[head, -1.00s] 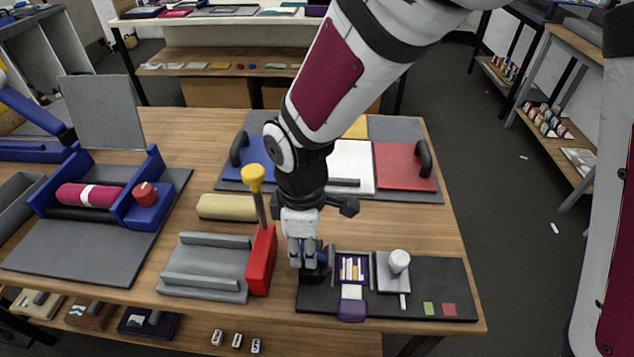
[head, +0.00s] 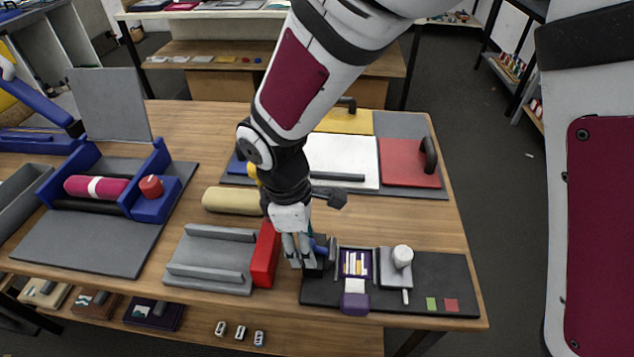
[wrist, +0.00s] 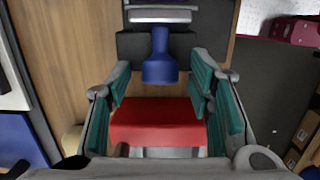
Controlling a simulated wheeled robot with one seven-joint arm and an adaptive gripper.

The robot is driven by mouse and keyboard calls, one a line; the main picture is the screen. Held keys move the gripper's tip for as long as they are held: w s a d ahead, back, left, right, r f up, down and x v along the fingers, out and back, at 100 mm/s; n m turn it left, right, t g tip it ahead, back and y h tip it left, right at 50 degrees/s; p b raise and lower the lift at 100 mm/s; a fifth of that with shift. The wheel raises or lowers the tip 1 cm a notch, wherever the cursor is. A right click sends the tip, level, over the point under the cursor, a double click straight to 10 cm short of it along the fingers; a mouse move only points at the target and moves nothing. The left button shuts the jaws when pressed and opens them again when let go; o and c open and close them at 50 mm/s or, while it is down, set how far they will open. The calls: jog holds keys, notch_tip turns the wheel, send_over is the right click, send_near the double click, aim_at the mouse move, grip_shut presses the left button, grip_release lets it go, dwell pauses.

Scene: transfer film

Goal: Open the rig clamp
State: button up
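A red block (head: 266,254) stands at the right end of a grey cradle (head: 210,262) on the table. A yellow knob (head: 252,172) shows behind my arm, mostly hidden. Just right of the red block, a blue knob (head: 321,250) sits on a black block on the dark board. I cannot tell for sure which is the rig clamp. My gripper (head: 302,262) points down beside the blue knob. In the wrist view, my gripper (wrist: 160,70) is open. Its teal-padded fingers stand apart, with the blue knob (wrist: 160,58) between the tips and the red block (wrist: 155,122) below.
On the dark board (head: 440,270) stand a purple tray (head: 355,286) with strips and a grey block with a white knob (head: 402,256). A beige roll (head: 232,201) lies behind the cradle. A blue roller stand (head: 150,205) is at left. Coloured panels (head: 408,163) lie behind.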

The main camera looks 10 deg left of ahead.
notch_tip(320, 180, up, 12)
jog(key=a, duration=0.1)
jog(key=shift+a, duration=0.3)
dwell(0.5)
jog(key=w+d+r+m+t, duration=0.1)
jog(key=d+r+m, duration=0.4)
jog(key=d, duration=0.4)
jog(key=s+d+r+m+t, duration=0.2)
jog(key=s+d+m, duration=0.2)
jog(key=d, duration=0.6)
jog(key=s+d+r+m+t+y, duration=0.1)
jog(key=s+d+r+m+t, duration=0.1)
jog(key=s+d+m, duration=0.3)
jog(key=d+r+m, duration=0.1)
jog(key=d+m, duration=0.3)
jog(key=d, duration=0.1)
jog(key=shift+r+m+y, duration=0.3)
